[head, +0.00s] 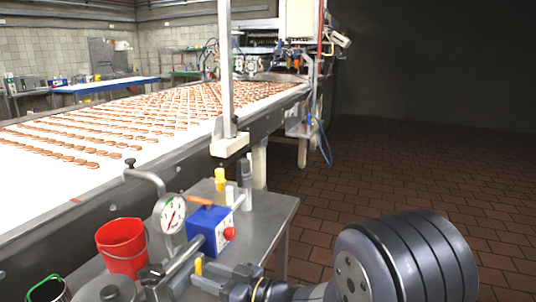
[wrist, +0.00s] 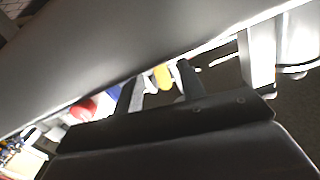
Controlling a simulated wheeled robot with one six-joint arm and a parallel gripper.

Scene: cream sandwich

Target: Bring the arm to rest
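My gripper (head: 212,279) is low in the head view, reaching left over the near part of the grey metal side table (head: 272,212). My dark ribbed arm joint (head: 405,262) fills the bottom right. In the wrist view, the two fingers (wrist: 158,88) stand apart, with a yellow patch visible between them. I see nothing clearly gripped. A large grey surface covers the upper left of that view and hides much of the table.
On the side table are a red bucket (head: 122,246), a pressure gauge (head: 171,214), a blue box (head: 209,230) with a red knob and a yellow-capped bottle (head: 220,180). A conveyor (head: 40,188) carries rows of biscuits behind. The tiled floor (head: 425,170) at right is clear.

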